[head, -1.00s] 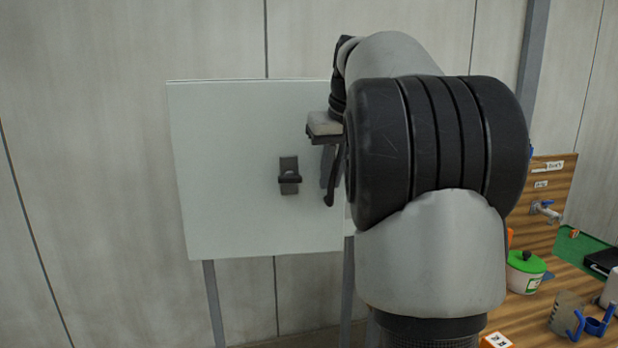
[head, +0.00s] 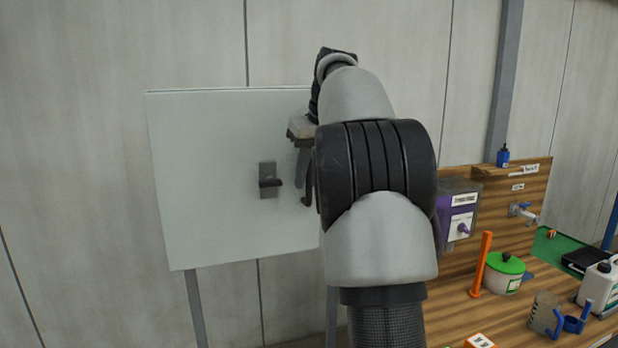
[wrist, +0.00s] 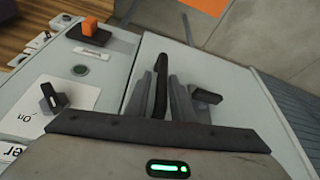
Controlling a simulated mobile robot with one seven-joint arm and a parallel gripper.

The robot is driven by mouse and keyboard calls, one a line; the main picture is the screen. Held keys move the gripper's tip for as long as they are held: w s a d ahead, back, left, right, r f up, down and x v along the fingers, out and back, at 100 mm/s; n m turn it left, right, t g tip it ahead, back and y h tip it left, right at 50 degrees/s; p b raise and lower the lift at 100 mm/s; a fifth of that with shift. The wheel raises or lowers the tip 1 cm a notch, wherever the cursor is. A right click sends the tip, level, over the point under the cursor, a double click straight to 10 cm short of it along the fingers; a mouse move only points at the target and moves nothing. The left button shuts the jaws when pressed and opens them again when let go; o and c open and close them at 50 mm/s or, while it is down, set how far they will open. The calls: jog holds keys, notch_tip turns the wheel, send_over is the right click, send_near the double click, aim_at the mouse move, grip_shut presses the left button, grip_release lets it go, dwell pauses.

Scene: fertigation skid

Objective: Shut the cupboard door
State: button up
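The pale cupboard door (head: 205,190) faces me in the head view. A small dark latch (head: 269,181) sits on it and also shows in the wrist view (wrist: 206,96). A black curved handle (head: 308,187) shows near the door's right side. My gripper (head: 301,163) is at this handle, right of the latch. In the wrist view, the two grey fingers of my gripper (wrist: 163,100) stand apart on either side of the black handle (wrist: 160,72), with a narrow gap on its right. My arm hides the door's right edge, and I cannot tell how far the door stands open.
A wooden bench (head: 455,305) at right carries a green-lidded pot (head: 503,275) and an orange post (head: 481,264).

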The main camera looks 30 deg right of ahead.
jog(key=shift+o, duration=0.7)
jog(key=shift+w+d+f, duration=0.1)
jog(key=shift+f, duration=0.05)
jog(key=v, duration=1.2)
